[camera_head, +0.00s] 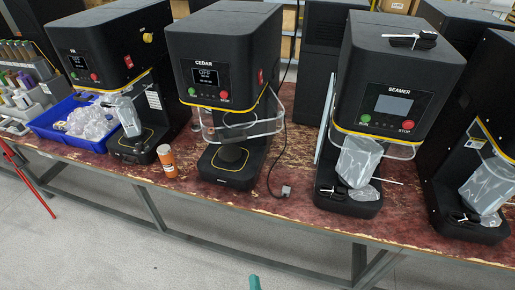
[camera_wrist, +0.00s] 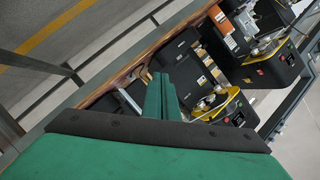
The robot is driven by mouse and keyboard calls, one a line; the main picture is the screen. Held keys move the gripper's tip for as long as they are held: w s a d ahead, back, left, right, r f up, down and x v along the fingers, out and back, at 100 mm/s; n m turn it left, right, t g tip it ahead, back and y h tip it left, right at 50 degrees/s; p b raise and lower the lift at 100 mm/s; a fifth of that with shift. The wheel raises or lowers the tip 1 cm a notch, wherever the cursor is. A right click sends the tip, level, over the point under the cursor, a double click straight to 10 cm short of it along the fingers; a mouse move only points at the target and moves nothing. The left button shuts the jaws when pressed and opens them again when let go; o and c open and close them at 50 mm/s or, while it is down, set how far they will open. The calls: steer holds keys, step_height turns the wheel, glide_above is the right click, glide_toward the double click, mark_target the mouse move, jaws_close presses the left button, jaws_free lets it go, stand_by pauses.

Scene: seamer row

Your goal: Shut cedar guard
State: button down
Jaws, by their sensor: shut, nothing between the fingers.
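The machine labelled CEDAR (camera_head: 222,60) stands on the bench in the head view, its screen reading OFF. Its clear guard (camera_head: 241,134), with a pale rim, juts forward below the yellow-edged head, above the black base. The guard looks swung out from the machine, though its clear panel is hard to make out. My gripper (camera_wrist: 161,97) shows in the wrist view with its green fingers together and empty. In the head view a green tip of it (camera_head: 254,283) shows at the bottom edge, in front of the bench and well apart from the guard.
The machine labelled SEAMER (camera_head: 390,85) stands right of CEDAR, another black machine (camera_head: 115,45) left. An orange cup (camera_head: 167,160) and a cable plug (camera_head: 286,191) lie near the bench's front edge. A blue bin (camera_head: 70,143) is farther left.

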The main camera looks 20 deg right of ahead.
steer(key=w+d+r+m+t+y, duration=0.1)
steer(key=w+d+r+m, duration=0.35)
steer(key=w, duration=0.35)
steer(key=w+d+r+m+t+y, duration=0.1)
steer(key=w+d+r+t+y, duration=0.25)
steer(key=r, duration=0.65)
steer(key=w+d+r+m+t+y, duration=0.1)
steer(key=w+d+r+y, duration=0.1)
steer(key=w+d+r, duration=0.55)
steer(key=w+a+r, duration=0.5)
steer(key=w+a, duration=0.1)
steer(key=w, duration=0.2)
steer(key=shift+w+a+r, duration=0.15)
steer(key=shift+w+a, duration=0.05)
steer(key=shift+w, duration=0.2)
steer(key=shift+w, duration=0.15)
